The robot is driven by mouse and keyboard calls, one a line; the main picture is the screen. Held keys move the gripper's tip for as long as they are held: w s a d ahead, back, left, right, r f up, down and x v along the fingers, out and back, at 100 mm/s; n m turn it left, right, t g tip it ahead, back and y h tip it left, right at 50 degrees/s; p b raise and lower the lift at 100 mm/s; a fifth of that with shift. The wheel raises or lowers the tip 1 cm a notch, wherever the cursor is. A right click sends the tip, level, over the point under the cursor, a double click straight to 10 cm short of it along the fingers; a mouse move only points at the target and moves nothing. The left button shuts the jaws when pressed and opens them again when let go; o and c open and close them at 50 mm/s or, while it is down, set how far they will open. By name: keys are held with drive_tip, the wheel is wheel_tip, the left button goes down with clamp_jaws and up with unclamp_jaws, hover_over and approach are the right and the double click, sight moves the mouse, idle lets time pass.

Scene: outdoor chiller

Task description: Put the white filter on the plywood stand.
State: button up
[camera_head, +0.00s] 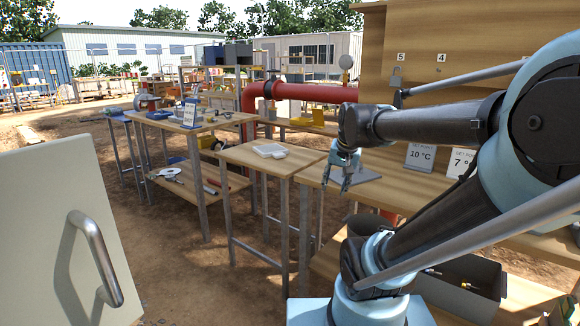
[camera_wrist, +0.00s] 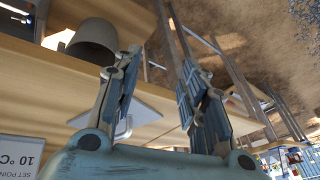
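A white, flat, box-like piece (camera_head: 270,150), which looks like the white filter, lies flat on the wooden top of a small metal-legged stand (camera_head: 252,160). This looks like the plywood stand. My gripper (camera_head: 346,176) is to the right of the white piece and apart from it, over the adjoining wooden bench (camera_head: 385,190). In the wrist view my gripper (camera_wrist: 165,105) has its two fingers spread, with nothing held between them. The white piece cannot be made out clearly in the wrist view.
A grey plate (camera_head: 360,174) lies on the bench below my gripper. Set-point cards (camera_head: 420,157) stand to the right. A red pipe (camera_head: 300,93) runs behind. A cluttered workbench (camera_head: 215,121) stands left, and a pale door with a handle (camera_head: 95,260) is at near left.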

drive_tip(key=s+d+f+n+g+h, duration=0.1)
drive_tip(key=s+d+f+n+g, duration=0.1)
drive_tip(key=s+f, duration=0.9)
drive_tip(key=s+d+n, duration=0.1)
drive_tip(key=s+d, duration=0.1)
drive_tip(key=shift+s+d+f, duration=0.15)
drive_tip(key=shift+d+f, duration=0.1)
drive_tip(key=shift+d, duration=0.05)
idle(0.4)
